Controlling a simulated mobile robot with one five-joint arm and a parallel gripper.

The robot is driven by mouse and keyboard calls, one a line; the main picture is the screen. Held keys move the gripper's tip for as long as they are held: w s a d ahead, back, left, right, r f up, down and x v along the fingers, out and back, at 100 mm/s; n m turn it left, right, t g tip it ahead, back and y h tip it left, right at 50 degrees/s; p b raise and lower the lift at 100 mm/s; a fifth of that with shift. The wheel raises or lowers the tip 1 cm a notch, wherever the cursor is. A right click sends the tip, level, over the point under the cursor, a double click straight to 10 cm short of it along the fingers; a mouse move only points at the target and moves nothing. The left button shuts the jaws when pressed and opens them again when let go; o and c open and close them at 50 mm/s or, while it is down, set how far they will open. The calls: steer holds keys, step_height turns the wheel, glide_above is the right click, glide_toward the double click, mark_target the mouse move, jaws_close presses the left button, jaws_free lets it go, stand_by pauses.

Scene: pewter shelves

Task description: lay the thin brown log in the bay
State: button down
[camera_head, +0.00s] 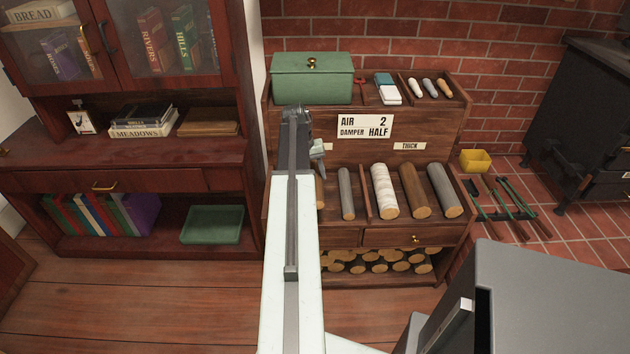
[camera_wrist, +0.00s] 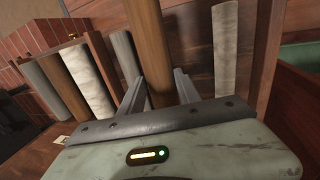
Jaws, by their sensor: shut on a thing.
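My gripper (camera_wrist: 159,76) is shut on the thin brown log (camera_wrist: 148,35), with one finger on each side. In the head view my gripper (camera_head: 318,151) is at the shelf rack and my arm hides most of it. Only a strip of the brown log (camera_head: 320,192) shows beside my arm. The log lies between a thin grey log (camera_head: 346,193) and a pale log (camera_wrist: 228,55), in the bay (camera_wrist: 192,52) left of the divider (camera_head: 367,192). I cannot tell whether it rests on the bay floor.
Right of the divider lie a birch log (camera_head: 384,190), a thick brown log (camera_head: 414,191) and a thick grey log (camera_head: 444,190), under a THICK label (camera_head: 409,146). A green box (camera_head: 312,80) stands on top. A black stove (camera_head: 590,120) stands right.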

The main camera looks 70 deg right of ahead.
mark_target(314, 168)
steer(key=d, duration=0.1)
steer(key=w+d+f+b, duration=0.1)
steer(key=d, duration=0.1)
steer(key=shift+w+d+f, duration=0.15)
steer(key=shift+d+f, duration=0.25)
step_height(314, 168, down, 8)
steer(key=b, duration=0.9)
steer(key=shift+f, duration=0.25)
steer(key=shift+a, duration=0.1)
steer(key=c, duration=0.8)
jaws_free()
steer(key=shift+o, duration=0.2)
steer(key=p+v, duration=0.7)
steer(key=v, duration=0.1)
steer(key=shift+p, duration=0.4)
